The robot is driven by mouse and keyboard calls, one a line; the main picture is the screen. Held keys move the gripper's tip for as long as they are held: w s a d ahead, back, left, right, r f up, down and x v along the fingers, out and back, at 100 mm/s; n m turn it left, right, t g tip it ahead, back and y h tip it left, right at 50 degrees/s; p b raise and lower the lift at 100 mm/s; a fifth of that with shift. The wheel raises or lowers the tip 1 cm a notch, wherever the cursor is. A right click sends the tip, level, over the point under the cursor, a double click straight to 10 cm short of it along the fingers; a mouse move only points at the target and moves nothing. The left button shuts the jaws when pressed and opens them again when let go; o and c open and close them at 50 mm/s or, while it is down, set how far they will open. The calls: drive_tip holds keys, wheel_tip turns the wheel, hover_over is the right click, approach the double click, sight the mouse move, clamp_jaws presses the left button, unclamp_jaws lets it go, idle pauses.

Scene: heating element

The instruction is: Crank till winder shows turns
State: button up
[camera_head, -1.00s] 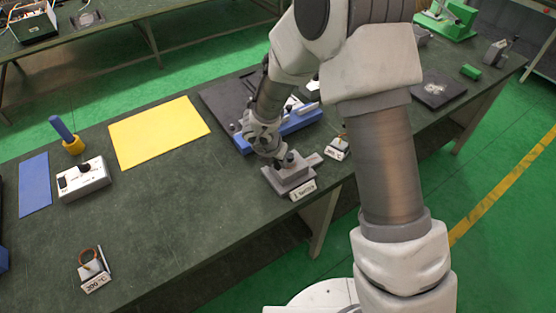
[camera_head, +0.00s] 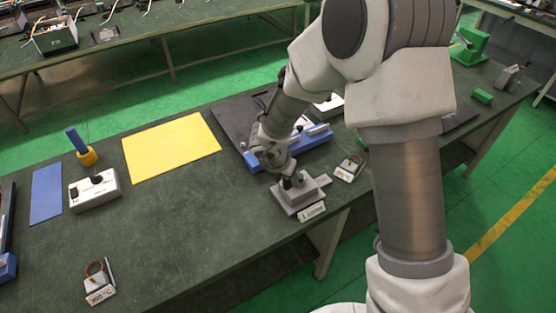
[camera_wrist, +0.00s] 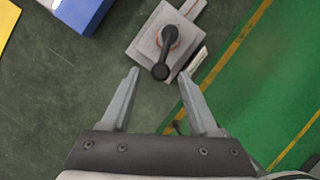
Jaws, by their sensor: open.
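The winder is probably the grey block (camera_head: 300,194) near the table's front edge. In the wrist view the grey block (camera_wrist: 148,38) carries a dark crank handle (camera_wrist: 165,54) whose knob end points toward me. A label plate stands at the block's front side; I cannot read its text or any turn count. My gripper (camera_wrist: 158,72) is open and empty, with the crank's knob just beyond and between its fingertips. In the head view my gripper (camera_head: 288,176) is above the block, partly hidden by my wrist. I cannot tell if it touches the crank.
A blue fixture (camera_head: 305,150) lies just behind the block. A small labelled stand (camera_head: 348,168) is to its right. A yellow sheet (camera_head: 170,145), a white box with knobs (camera_head: 95,190) and a coil stand (camera_head: 98,283) are to the left. The table between them is clear.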

drive_tip(key=p+v, duration=0.2)
drive_tip(key=v, duration=1.2)
drive_tip(key=shift+r, duration=0.2)
drive_tip(key=w+d+r+n+t+y+b, duration=0.1)
drive_tip(key=w+r+n+t+y, duration=0.15)
drive_tip(key=r+n, duration=0.7)
drive_tip(key=w+r+n+t+y, duration=0.2)
drive_tip(key=r+n+t+y, duration=0.15)
drive_tip(key=r+n, duration=0.55)
drive_tip(key=s+d+f+n+g+h, duration=0.2)
drive_tip(key=s+d+n, duration=0.6)
drive_tip(key=s+n, duration=0.2)
drive_tip(key=s+d+f+n+g+h+b, duration=0.1)
drive_tip(key=s+d+f+n+g+h, duration=0.1)
drive_tip(key=s+d+n, duration=0.7)
drive_tip(key=s+n, duration=0.2)
drive_tip(key=n, duration=0.1)
drive_tip(key=shift+s+d+f+g, duration=0.15)
drive_tip(key=shift+s+f+g, duration=0.05)
drive_tip(key=shift+f+g, duration=0.15)
